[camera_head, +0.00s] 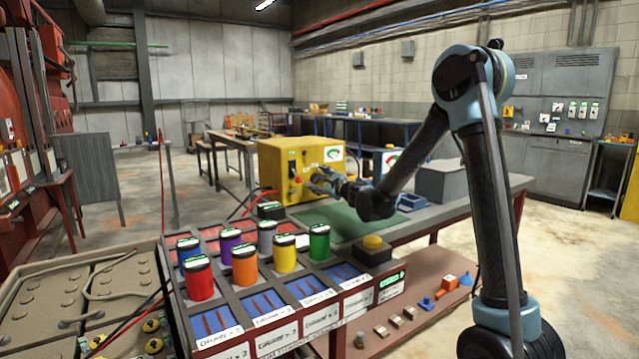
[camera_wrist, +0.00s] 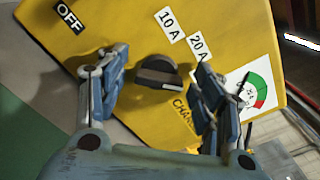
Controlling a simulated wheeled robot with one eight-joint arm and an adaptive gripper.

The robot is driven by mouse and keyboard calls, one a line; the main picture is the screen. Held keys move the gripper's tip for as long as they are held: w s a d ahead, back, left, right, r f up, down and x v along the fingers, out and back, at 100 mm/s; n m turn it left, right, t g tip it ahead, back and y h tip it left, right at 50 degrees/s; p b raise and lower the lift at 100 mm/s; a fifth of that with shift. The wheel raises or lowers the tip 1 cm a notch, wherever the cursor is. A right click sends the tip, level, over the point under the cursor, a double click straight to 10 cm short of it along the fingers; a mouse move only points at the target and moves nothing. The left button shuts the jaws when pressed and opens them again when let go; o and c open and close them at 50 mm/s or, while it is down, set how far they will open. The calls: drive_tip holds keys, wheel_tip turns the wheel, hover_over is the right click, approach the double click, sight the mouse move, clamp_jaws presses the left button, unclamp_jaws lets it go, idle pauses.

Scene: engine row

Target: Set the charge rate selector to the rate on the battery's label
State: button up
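The yellow charger (camera_head: 275,165) stands on the bench. In the wrist view its selector is a dark knob (camera_wrist: 158,72) with a short white mark on its near face. The labels OFF (camera_wrist: 70,15), 10 A (camera_wrist: 168,22) and 20 A (camera_wrist: 198,45) lie around it; I cannot tell which one the knob points to. My gripper (camera_wrist: 162,62) is open, one finger on each side of the knob, with gaps showing. In the head view my gripper (camera_head: 322,180) is at the charger's front and hides the knob. No readable rate shows on the tan battery (camera_head: 50,300).
A dial gauge (camera_wrist: 252,88) is on the charger face. Coloured canisters (camera_head: 243,265) stand in a rack in front. A yellow button (camera_head: 372,243) and a green mat (camera_head: 340,222) are on the bench. Red and black cables run left of the charger.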

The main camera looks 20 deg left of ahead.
drive_tip(key=shift+d, duration=0.1)
drive_tip(key=v, duration=1.1)
drive_tip(key=shift+s+d, duration=0.25)
drive_tip(key=shift+d, duration=0.1)
drive_tip(key=shift+f, duration=0.1)
